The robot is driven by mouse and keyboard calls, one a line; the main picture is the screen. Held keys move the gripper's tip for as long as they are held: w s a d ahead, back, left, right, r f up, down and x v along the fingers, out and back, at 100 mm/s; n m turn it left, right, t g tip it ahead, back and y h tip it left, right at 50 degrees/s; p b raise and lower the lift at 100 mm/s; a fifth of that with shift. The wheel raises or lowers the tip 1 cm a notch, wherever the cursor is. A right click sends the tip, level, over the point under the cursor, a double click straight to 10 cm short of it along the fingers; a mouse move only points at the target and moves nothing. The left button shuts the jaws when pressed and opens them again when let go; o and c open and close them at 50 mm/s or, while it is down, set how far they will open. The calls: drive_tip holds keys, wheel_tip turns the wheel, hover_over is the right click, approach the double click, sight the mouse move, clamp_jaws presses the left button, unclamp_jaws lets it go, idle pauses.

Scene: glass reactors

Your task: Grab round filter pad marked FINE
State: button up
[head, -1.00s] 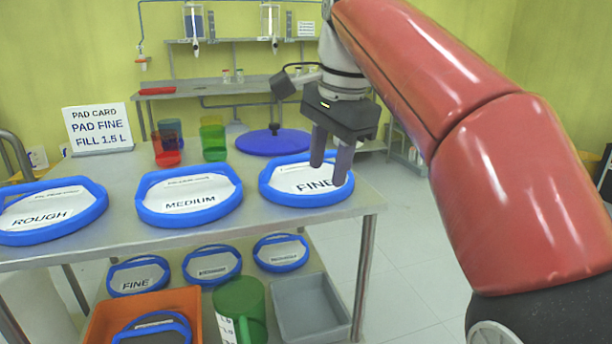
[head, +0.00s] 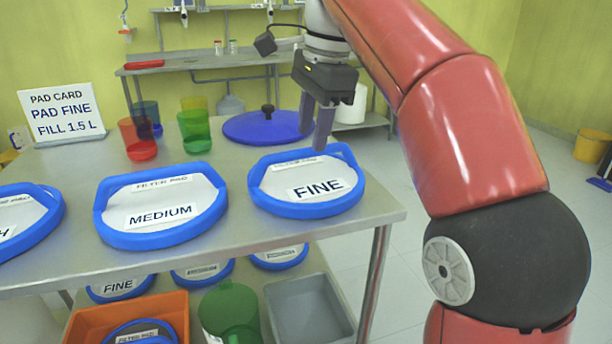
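Another pad marked FINE (head: 120,287) lies on the lower shelf at left. The card (head: 61,108) reads PAD FINE, FILL 1.5 L.
A MEDIUM pad (head: 161,204) lies left of the FINE pad, and another pad (head: 28,217) is cut off at far left. A blue lid (head: 262,128) and coloured beakers (head: 195,132) stand behind. An orange crate (head: 84,325) and grey tray (head: 308,308) are below.

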sight(306, 153)
drive_tip(key=f, duration=0.1)
drive_tip(key=f+b, duration=0.1)
drive_tip(key=f, duration=0.1)
drive_tip(key=a+f, duration=0.1)
drive_tip(key=f, duration=0.1)
drive_tip(key=shift+w+b, duration=0.3)
drive_tip(key=shift+b, duration=0.1)
clamp_jaws()
